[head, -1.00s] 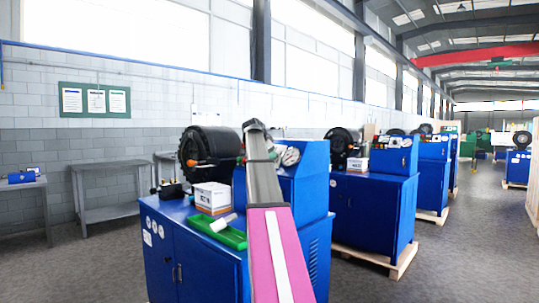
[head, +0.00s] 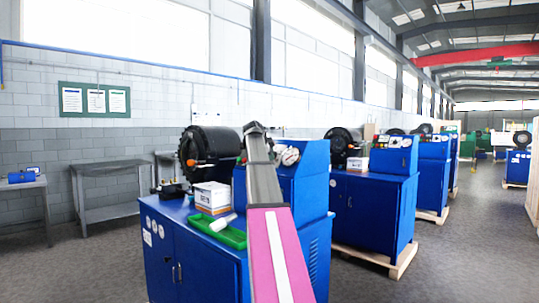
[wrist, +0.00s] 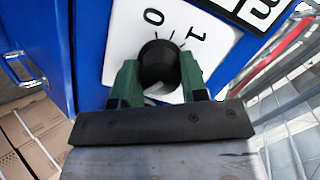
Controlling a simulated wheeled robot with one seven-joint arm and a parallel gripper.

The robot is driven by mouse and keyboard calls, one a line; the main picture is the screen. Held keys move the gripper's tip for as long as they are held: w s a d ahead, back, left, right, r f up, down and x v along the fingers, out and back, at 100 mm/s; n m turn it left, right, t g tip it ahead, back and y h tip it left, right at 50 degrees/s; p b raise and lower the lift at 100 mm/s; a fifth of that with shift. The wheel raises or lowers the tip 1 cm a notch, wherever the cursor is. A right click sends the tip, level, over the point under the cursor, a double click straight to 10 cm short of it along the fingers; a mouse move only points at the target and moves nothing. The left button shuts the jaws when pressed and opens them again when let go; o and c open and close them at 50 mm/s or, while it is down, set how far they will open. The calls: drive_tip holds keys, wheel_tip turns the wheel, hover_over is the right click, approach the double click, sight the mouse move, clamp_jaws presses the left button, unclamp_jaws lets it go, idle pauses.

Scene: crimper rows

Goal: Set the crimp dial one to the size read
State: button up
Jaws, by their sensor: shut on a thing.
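In the wrist view a round black knob (wrist: 158,58) stands on a white plate (wrist: 122,42) marked 0 and 1, with short tick lines around it. My gripper (wrist: 159,72) has its green fingers on both sides of the knob and is shut on it. A pale mark shows at the knob's lower edge. In the head view my arm reaches to the nearest blue crimping machine (head: 312,172). My gripper and the knob are hidden there behind the arm.
A white box (head: 211,197) and a green tray (head: 228,234) with a white-and-dark part sit on the machine's top. A black crimping head (head: 213,147) stands behind them. More blue machines (head: 375,200) line up at right. Grey tables (head: 112,172) stand along the wall.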

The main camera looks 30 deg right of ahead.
idle(0.3)
drive_tip(key=o, duration=0.9)
drive_tip(key=shift+a, duration=0.1)
drive_tip(key=v, duration=1)
drive_tip(key=shift+s+a+r, duration=0.15)
drive_tip(key=shift+s+r, duration=0.1)
